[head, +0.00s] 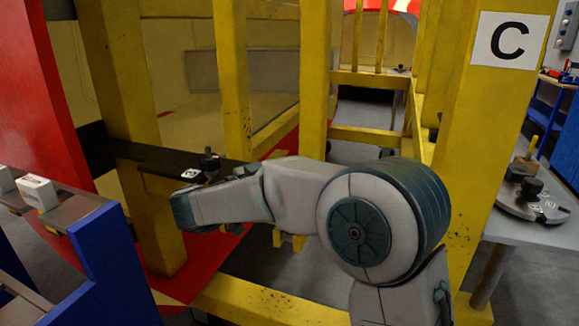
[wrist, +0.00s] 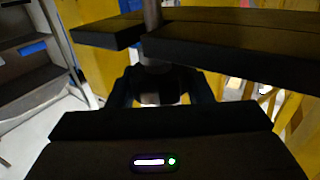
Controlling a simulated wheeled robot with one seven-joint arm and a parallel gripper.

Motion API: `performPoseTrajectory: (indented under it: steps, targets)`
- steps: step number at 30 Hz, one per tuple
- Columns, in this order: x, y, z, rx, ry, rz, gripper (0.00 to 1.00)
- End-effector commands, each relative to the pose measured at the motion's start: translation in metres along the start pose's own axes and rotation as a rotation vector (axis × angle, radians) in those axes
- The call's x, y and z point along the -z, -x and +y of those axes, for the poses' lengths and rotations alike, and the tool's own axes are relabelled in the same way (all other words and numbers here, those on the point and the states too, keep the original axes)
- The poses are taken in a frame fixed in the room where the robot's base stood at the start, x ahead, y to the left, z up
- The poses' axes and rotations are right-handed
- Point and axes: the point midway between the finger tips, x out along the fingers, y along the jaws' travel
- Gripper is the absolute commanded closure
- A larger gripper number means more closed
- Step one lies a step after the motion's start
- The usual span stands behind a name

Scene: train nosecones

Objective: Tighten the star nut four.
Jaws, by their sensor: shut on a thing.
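In the wrist view, my gripper (wrist: 162,92) is shut on a dark round star nut (wrist: 160,84), with one finger on each side of it. A grey shaft (wrist: 152,18) rises above the nut, past the edge of a dark flat bar (wrist: 230,52). The star nut's lobes are too dark to make out, and no number on it can be read. In the head view, the dark bar (head: 150,158) runs out from a yellow post, with a black knob (head: 209,163) standing above it and a small white marker beside the knob. My wrist hides my fingertips there.
Yellow frame posts (head: 235,80) stand close around my arm. A blue rack (head: 100,250) with white blocks is at the lower left. A grey table (head: 500,228) with a dark clamp-like part (head: 530,200) stands at the right, behind the post marked C (head: 510,40).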

Motion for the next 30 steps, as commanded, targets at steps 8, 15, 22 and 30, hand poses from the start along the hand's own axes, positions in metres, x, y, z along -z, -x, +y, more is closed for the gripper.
performPoseTrajectory:
  steps: [8, 15, 22, 30]
  targets:
    - [0.0038, 0.001, -0.0012, -0.225, 0.006, 0.0, 0.77]
    - [0.0048, 0.0004, -0.0006, -0.373, 0.003, 0.001, 0.77]
    - [0.0031, -0.0003, 0.0001, -0.47, 0.002, 0.001, 0.77]
    - [0.0, -0.0013, 0.0006, -0.522, 0.002, -0.001, 0.77]
